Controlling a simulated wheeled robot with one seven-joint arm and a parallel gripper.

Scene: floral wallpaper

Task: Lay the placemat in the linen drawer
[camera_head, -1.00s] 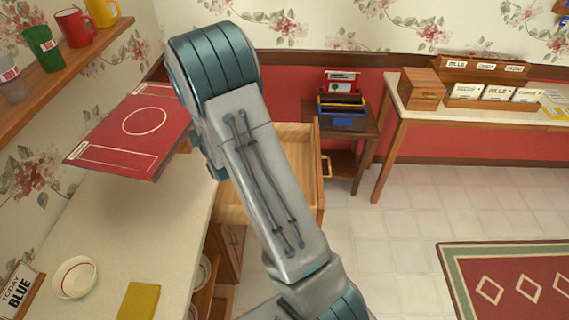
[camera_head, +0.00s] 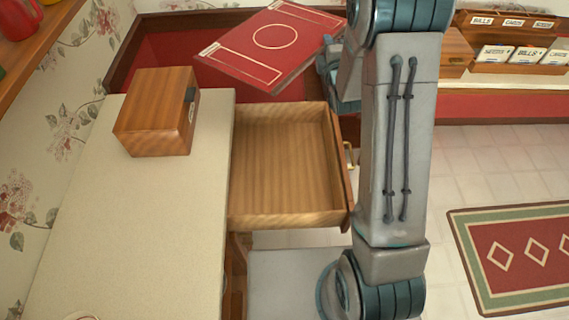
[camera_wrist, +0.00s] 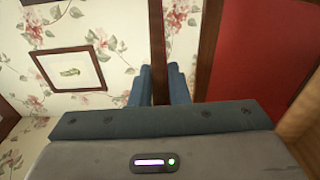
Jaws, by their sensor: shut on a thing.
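The red placemat (camera_head: 258,55), with a pale circle and rectangle printed on it, is in the air in the head view, beyond the open drawer. The wooden linen drawer (camera_head: 285,185) is pulled out to the right of the counter, and its visible inside is empty. My gripper (camera_wrist: 160,85) is shut on the placemat, which shows as a thin dark edge-on strip between the fingers in the wrist view.
A wooden box (camera_head: 158,112) stands on the pale counter (camera_head: 150,215), left of the drawer. A shelf (camera_head: 38,45) hangs at upper left. A desk with labelled card holders (camera_head: 512,54) is at upper right. A patterned rug (camera_head: 515,260) lies on the floor.

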